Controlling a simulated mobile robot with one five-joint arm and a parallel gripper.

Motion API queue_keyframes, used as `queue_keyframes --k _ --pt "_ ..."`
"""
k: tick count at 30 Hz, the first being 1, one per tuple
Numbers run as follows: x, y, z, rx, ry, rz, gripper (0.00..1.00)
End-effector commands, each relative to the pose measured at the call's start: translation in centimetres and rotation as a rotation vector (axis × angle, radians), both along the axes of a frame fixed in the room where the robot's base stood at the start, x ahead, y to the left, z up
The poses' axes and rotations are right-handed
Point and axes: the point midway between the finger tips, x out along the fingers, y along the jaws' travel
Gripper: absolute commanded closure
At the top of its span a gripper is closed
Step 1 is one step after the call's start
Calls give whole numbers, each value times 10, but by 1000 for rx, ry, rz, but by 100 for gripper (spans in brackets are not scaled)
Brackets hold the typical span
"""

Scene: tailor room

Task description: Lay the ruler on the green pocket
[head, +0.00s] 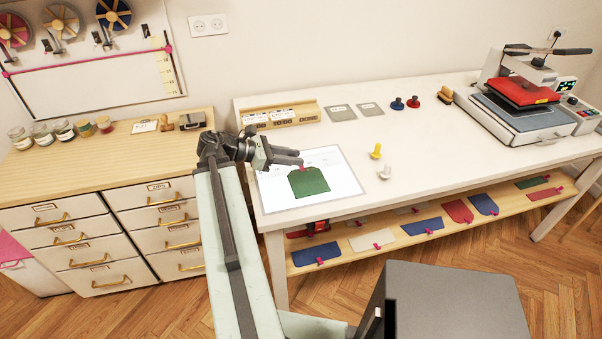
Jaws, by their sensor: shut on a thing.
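The green pocket (309,182) lies on a white sheet-like board (345,188) at the left front of the white table. A small pinkish-red tab shows at its top edge. My gripper (301,160) reaches in from the left, low over that top edge. Its fingers are shut, apparently on the tab; the grip itself is small and partly hidden. I see no ruler for certain. A pale yellow marked strip (163,66) hangs upright on the wall board and may be one.
Yellow (376,151) and white (385,172) knobbed pieces stand right of the board. A wooden rack (281,117) is behind. A heat press (525,105) fills the far right. A lower shelf (380,243) holds several coloured pockets. The table's middle right is clear.

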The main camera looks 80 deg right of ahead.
Motion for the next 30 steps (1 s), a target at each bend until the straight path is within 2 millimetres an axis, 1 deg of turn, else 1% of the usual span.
queue_keyframes --k 4,5,9,10,12,14,17,20,24,25,27,30 --pt "-6 -3 1 0 0 -9 100" --pt "-10 -7 3 0 0 -11 100" --pt "-33 -37 12 1 0 -2 100" --pt "-38 -41 13 0 0 0 100" --pt "-43 -46 14 0 0 4 100" --pt "-44 -47 12 0 0 5 100" --pt "-44 -46 3 0 0 4 100" --pt "-45 -46 -17 1 0 4 100" --pt "-45 -46 -48 1 0 4 100" --pt "-45 -46 -52 1 0 4 100" --pt "-45 -46 -56 1 0 4 100" --pt "-45 -46 -53 1 0 3 100"
